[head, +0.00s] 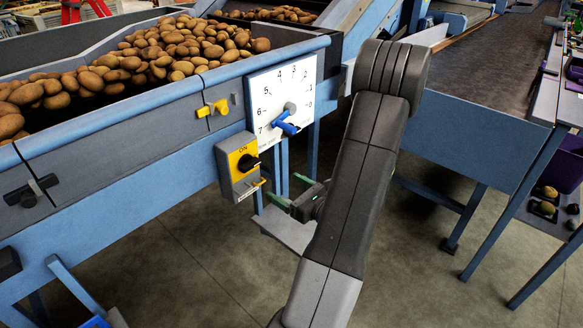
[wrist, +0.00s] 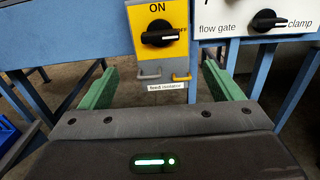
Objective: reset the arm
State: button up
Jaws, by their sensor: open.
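My gripper (head: 290,190) hangs low in front of the machine, open and empty, its green fingers apart. In the wrist view my gripper (wrist: 163,68) spreads its fingers on either side of the lower part of a yellow and grey switch box (wrist: 143,28). That switch box (head: 226,170) also shows in the head view, just left of and above the fingers, with a gap between. Its black knob (wrist: 164,34) points sideways, toward the partly covered OFF mark. My bent arm fills the middle of the head view and hides some of the machine behind it.
A hopper of potatoes (head: 160,50) stands left. In the wrist view, a "flow gate" panel (wrist: 220,28) with a black clamp knob (wrist: 266,20) is at right. Blue legs stand behind.

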aim_at(253, 167)
jog(key=x, duration=1.3)
jog(key=shift+w+a, duration=0.25)
jog(key=shift+a, duration=0.05)
